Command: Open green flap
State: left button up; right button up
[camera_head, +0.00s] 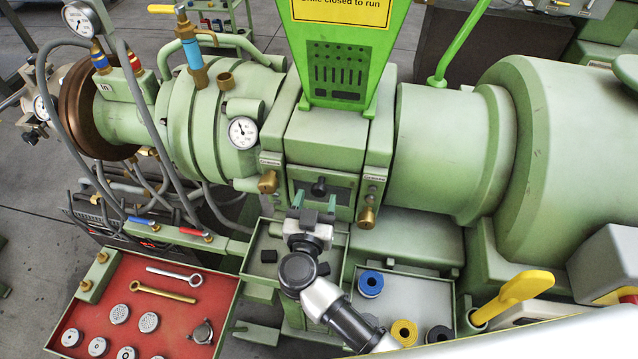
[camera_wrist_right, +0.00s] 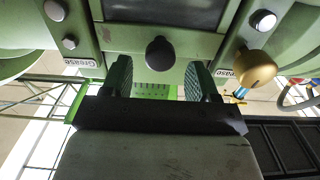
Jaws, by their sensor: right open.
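A bright green panel (camera_head: 345,60) with a yellow sign and dark slots stands upright on top of the machine's middle block. Below it, on the front of the block, is a small green front plate (camera_head: 338,200) with a black knob (camera_head: 320,187). The knob also shows in the right wrist view (camera_wrist_right: 161,53), between and beyond the fingertips. My right gripper (camera_head: 311,217) is open and empty, just in front of and below the knob, apart from it. Its two fingers show in the wrist view (camera_wrist_right: 159,80). My left gripper is not in view.
Brass knobs (camera_head: 268,182) (camera_head: 366,217) flank the front plate. A red tray (camera_head: 125,272) with tools and discs is at the left. A grey tray (camera_head: 400,295) with blue, yellow and black rings and a yellow handle (camera_head: 522,291) are at the right.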

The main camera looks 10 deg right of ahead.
aim_at(318, 193)
jog(key=x, duration=0.3)
jog(key=shift+w, duration=0.15)
jog(key=shift+w+d, duration=0.1)
jog(key=shift+c, duration=1.1)
grip_shut()
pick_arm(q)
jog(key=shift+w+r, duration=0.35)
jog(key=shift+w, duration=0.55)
pick_arm(e)
jog(key=shift+f, duration=0.1)
